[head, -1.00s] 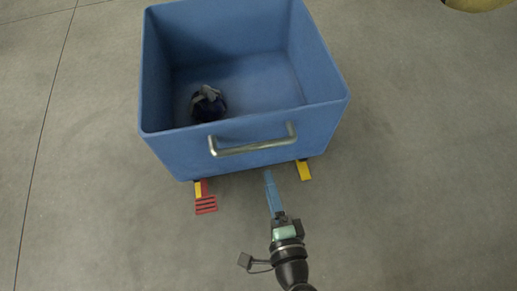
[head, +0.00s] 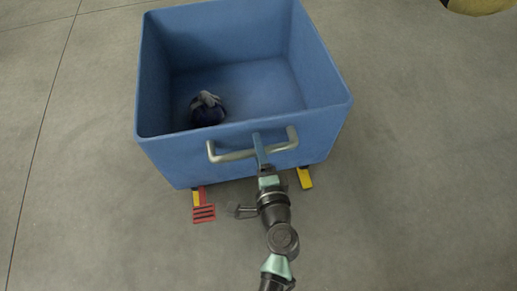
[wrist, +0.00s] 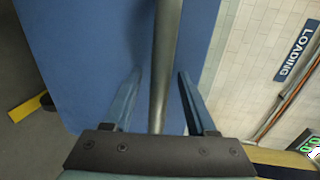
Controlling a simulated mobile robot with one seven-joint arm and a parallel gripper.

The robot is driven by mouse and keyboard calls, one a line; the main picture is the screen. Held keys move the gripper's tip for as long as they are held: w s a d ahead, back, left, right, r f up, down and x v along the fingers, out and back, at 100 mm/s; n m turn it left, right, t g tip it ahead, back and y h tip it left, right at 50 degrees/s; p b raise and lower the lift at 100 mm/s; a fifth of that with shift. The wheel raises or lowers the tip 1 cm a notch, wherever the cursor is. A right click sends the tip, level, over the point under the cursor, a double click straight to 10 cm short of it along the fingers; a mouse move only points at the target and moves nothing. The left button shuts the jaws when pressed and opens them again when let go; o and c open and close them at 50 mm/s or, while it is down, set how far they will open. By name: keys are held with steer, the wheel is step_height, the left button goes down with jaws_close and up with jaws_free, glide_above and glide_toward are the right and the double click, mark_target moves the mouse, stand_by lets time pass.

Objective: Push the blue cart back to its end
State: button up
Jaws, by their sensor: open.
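The blue cart (head: 185,162) is an open-topped bin that fills the upper middle of the head view. Its metal handle (head: 230,156) is on the near wall. A small dark blue bag with a grey strap (head: 208,110) lies inside the cart. My gripper (head: 259,143) is at the middle of the handle. In the wrist view, the open fingers of my gripper (wrist: 159,78) stand on either side of the handle bar (wrist: 165,60), with gaps showing, and point at the blue wall (wrist: 80,50).
Yellow pieces (head: 305,178) and a red striped mark (head: 203,213) show by the cart's near bottom edge. Grey floor (head: 420,180) is clear on both sides. The wrist view shows a tiled wall with a LOADING sign (wrist: 298,50) and pipes.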

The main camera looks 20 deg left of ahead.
jaws_close()
stand_by(1.4)
